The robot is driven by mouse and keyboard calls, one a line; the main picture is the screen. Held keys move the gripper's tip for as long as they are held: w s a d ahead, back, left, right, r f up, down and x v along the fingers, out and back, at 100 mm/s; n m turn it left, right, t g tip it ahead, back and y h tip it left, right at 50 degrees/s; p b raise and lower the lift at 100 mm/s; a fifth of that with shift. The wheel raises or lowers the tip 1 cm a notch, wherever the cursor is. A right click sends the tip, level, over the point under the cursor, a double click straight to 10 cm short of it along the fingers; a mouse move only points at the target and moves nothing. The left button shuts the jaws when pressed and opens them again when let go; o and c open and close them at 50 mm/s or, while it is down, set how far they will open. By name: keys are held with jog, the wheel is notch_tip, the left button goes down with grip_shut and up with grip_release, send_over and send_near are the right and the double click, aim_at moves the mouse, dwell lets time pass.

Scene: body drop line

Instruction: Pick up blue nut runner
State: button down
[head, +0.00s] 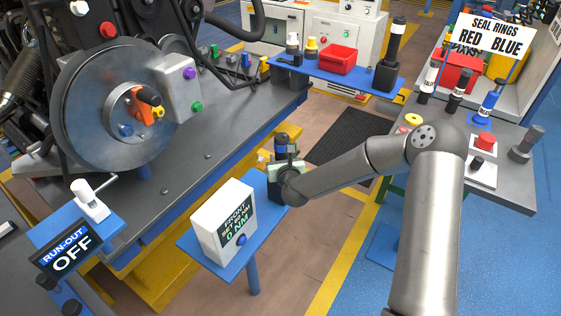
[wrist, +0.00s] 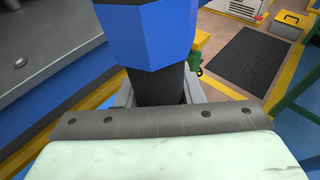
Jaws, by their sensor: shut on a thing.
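The blue nut runner (head: 282,140) stands upright at the far end of a small blue stand (head: 262,188), with a dark top and a blue band. In the wrist view its blue faceted body (wrist: 153,35) fills the top middle, with a dark shaft below it. My gripper (head: 285,165) is shut on the nut runner at the dark shaft, under the blue part. The pale pad of my gripper (wrist: 160,125) covers the lower wrist view. The nut runner's lower end is hidden, so I cannot tell whether it touches the stand.
A white display box (head: 224,222) reading "0 NM" stands on the same stand, close to my gripper. The grey bench (head: 170,195) with the large disc is to the left. The seal ring table (head: 515,185) is to the right. A dark mat (head: 350,140) lies on the floor behind.

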notch_tip(320, 180, up, 17)
send_over(280, 132)
jog(key=shift+r, duration=0.2)
dwell(0.4)
